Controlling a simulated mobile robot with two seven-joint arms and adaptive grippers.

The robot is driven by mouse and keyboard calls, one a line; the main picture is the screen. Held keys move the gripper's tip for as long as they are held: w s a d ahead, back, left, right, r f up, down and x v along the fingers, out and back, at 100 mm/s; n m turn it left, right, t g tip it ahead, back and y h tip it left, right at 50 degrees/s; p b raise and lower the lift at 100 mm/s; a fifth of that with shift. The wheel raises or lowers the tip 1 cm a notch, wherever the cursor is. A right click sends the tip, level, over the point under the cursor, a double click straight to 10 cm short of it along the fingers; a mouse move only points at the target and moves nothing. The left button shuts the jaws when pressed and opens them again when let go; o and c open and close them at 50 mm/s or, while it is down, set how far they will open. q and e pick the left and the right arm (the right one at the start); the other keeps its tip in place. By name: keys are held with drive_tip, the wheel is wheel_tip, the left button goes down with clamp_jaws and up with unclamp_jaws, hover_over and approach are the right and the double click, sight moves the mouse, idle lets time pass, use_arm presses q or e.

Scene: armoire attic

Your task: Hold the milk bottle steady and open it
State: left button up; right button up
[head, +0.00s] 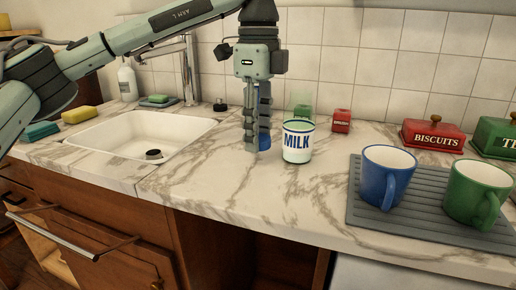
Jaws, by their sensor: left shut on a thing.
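The milk container (297,145) stands upright on the marble counter, white with blue MILK lettering and a blue rim. Its top looks open, with a pale inside. My left gripper (258,146) points straight down just left of it, with its fingertips close to the counter. It is shut on a small blue thing (265,141), partly hidden by the fingers; I cannot tell for sure that it is the bottle's lid. The gripper appears to be beside the milk container, not around it. My right gripper is not in view.
A sink (135,137) with a tap (188,70) lies to the left. A grey mat (362,212) holds a blue mug (385,180) and a green mug (473,195) at right. Red (433,137) and green (492,140) tins stand behind. The front middle counter is clear.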

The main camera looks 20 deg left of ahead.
sight(258, 165)
use_arm(q)
drive_tip(key=shift+f, duration=1.9)
drive_tip(key=shift+f, duration=0.15)
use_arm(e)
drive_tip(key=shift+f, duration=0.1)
use_arm(q)
drive_tip(key=o, duration=1.3)
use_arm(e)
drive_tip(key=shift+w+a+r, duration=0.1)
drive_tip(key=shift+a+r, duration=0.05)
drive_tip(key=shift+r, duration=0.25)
use_arm(q)
drive_tip(key=shift+r, duration=0.25)
wheel_tip(258, 165, up, 11)
drive_tip(key=shift+f+p, duration=0.15)
drive_tip(key=shift+p, duration=0.25)
drive_tip(key=shift+r, duration=0.5)
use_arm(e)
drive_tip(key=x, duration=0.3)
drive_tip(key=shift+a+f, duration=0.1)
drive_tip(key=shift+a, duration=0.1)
